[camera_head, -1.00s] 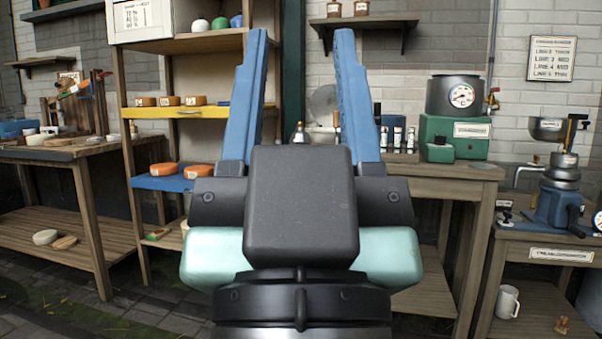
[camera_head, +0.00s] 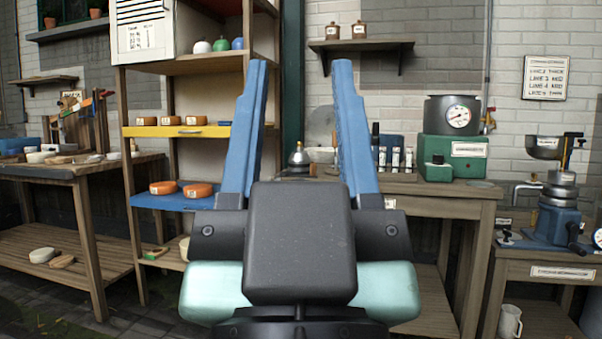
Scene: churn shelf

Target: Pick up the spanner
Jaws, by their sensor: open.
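I cannot make out a spanner in this view. It may be too small to tell or hidden behind my gripper. My gripper (camera_head: 299,68) is in the middle of the picture, pointing away from me, with its two blue fingers wide apart. Nothing is between the fingers; the wall and part of the workbench (camera_head: 455,190) show through the gap. The gripper and its dark body cover part of the bench and the shelf rack.
A shelf rack with a yellow shelf (camera_head: 150,131) and a blue shelf (camera_head: 150,200) holds orange rounds (camera_head: 198,190). A green-based machine with a gauge (camera_head: 453,145) stands on the bench. A wooden table (camera_head: 60,171) is left; a separator (camera_head: 560,200) is right.

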